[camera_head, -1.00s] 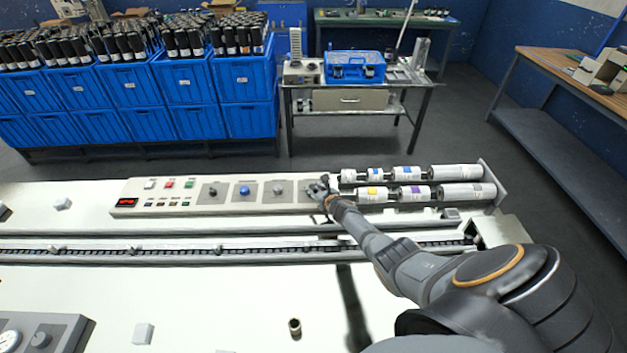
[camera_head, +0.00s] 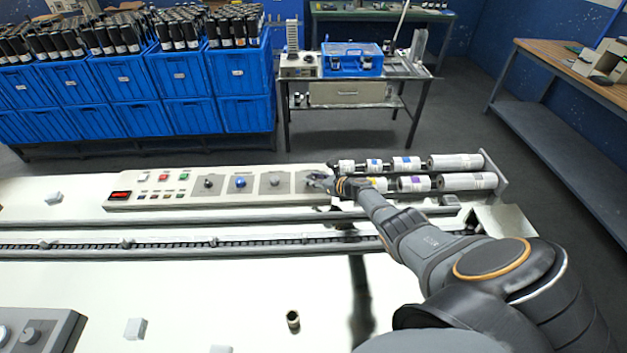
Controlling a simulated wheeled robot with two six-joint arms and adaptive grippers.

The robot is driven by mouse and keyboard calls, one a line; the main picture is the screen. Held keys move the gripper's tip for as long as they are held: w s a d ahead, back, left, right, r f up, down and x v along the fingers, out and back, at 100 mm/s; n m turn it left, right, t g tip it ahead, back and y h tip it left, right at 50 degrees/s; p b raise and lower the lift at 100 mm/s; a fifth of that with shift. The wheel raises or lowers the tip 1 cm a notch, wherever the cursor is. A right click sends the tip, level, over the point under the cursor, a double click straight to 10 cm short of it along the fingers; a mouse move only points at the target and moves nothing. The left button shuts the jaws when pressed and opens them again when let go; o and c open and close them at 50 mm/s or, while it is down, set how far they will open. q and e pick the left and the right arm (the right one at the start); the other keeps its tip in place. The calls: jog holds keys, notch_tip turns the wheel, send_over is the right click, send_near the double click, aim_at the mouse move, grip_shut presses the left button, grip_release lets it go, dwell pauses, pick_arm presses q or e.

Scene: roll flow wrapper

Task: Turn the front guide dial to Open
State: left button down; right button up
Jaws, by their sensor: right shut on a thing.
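The long control panel (camera_head: 130,204) on the machine carries a row of dials on grey plates: a black one (camera_head: 208,184), a blue one (camera_head: 240,183) and a grey one (camera_head: 275,182). My right gripper (camera_head: 317,181) is at the plate on the panel's right end, shut on the dial there. The fingers hide most of that dial, so its setting cannot be read. The labels are too small to read, so I cannot tell from them which is the front guide dial. My left gripper is not in view.
Film rolls (camera_head: 455,162) on shafts stand just right of my right gripper. A chain conveyor (camera_head: 190,243) runs in front of the panel. A separate dial box (camera_head: 40,331) is at the lower left. A small dark cylinder (camera_head: 293,320) stands on the white surface.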

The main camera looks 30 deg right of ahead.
jog(key=shift+r, duration=0.15)
jog(key=o, duration=1.2)
jog(key=shift+c, duration=0.2)
jog(key=shift+s+d, duration=0.3)
jog(key=shift+s, duration=0.2)
jog(key=v, duration=1)
jog(key=shift+s+r, duration=0.25)
jog(key=shift+s, duration=0.15)
